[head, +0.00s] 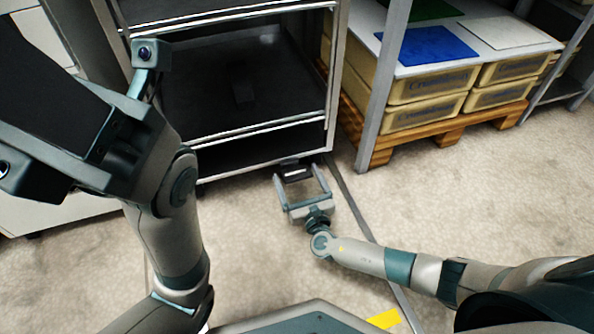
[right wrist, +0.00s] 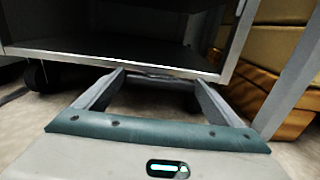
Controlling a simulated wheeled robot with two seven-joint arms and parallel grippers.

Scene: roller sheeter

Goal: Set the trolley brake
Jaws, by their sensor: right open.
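The trolley (head: 263,131) is a dark, metal-edged open-shelf rack at the upper middle of the head view. In the right wrist view its lower edge (right wrist: 130,57) crosses above my fingers, with a dark caster (right wrist: 36,76) under it at the left. My right gripper (head: 298,174) is open at the trolley's lower front edge, low over the floor. A small dark piece (head: 294,172) shows between its fingertips; I cannot tell whether it is the brake pedal or whether I touch it. My left arm fills the left side, and its gripper is not clear.
Yellow crates (head: 433,86) stand on a wooden pallet (head: 440,135) to the right, behind a grey metal post (head: 383,90). A dark line (head: 350,200) runs along the floor beside my right gripper. The floor (head: 460,190) at the right is clear.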

